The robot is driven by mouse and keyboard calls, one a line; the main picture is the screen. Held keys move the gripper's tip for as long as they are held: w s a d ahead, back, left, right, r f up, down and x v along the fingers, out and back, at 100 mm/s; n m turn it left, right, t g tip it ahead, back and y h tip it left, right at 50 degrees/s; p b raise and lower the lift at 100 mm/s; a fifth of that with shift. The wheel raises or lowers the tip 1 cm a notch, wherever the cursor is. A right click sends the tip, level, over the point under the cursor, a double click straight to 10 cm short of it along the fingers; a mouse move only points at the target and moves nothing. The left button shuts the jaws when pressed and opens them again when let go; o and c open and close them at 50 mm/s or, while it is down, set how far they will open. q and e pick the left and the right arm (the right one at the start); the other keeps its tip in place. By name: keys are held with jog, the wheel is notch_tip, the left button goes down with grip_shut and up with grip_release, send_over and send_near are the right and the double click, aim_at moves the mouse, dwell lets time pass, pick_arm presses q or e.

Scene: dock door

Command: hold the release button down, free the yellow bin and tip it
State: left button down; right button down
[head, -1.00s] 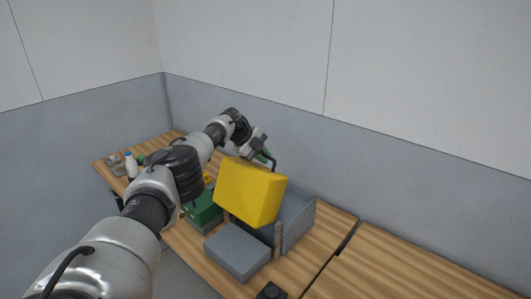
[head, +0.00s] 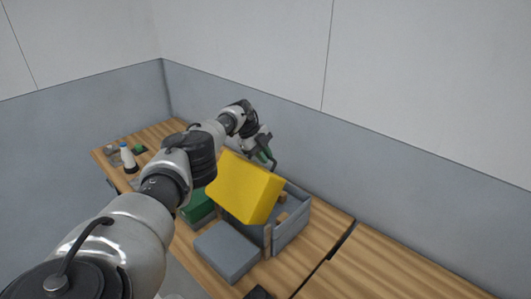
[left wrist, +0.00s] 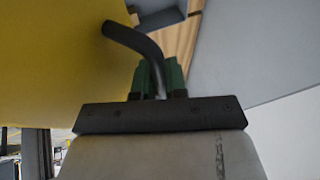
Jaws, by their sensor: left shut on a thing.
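The yellow bin (head: 245,187) is steeply tilted above the near left side of a grey open-topped box (head: 292,234). My left gripper (head: 266,157) is at the bin's upper far side. In the left wrist view, its green fingers (left wrist: 159,82) are shut on a bent black handle beside the yellow bin wall (left wrist: 55,65). Small brown blocks (head: 283,197) show in the grey box, just right of the bin. A dark object (head: 258,293) is cut off at the bottom edge; I cannot tell whether it is the release button. My right gripper is out of view.
A flat grey block (head: 227,251) stands in front of the grey box. A green container (head: 197,208) is partly hidden by my left arm. A white bottle (head: 128,158) stands at the far left. The table (head: 390,270) is clear at right, beyond a dark gap.

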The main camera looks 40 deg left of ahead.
pick_arm(q)
jog(key=shift+d+f, duration=0.1)
jog(key=c, duration=1.5)
grip_release()
jog(key=o, duration=0.3)
jog(key=shift+w+f, duration=0.15)
jog(key=shift+w, duration=0.15)
jog(key=shift+s, duration=0.1)
jog(key=shift+r, duration=0.2)
jog(key=b+v, duration=0.2)
jog(key=v, duration=0.8)
jog(key=shift+r, duration=0.25)
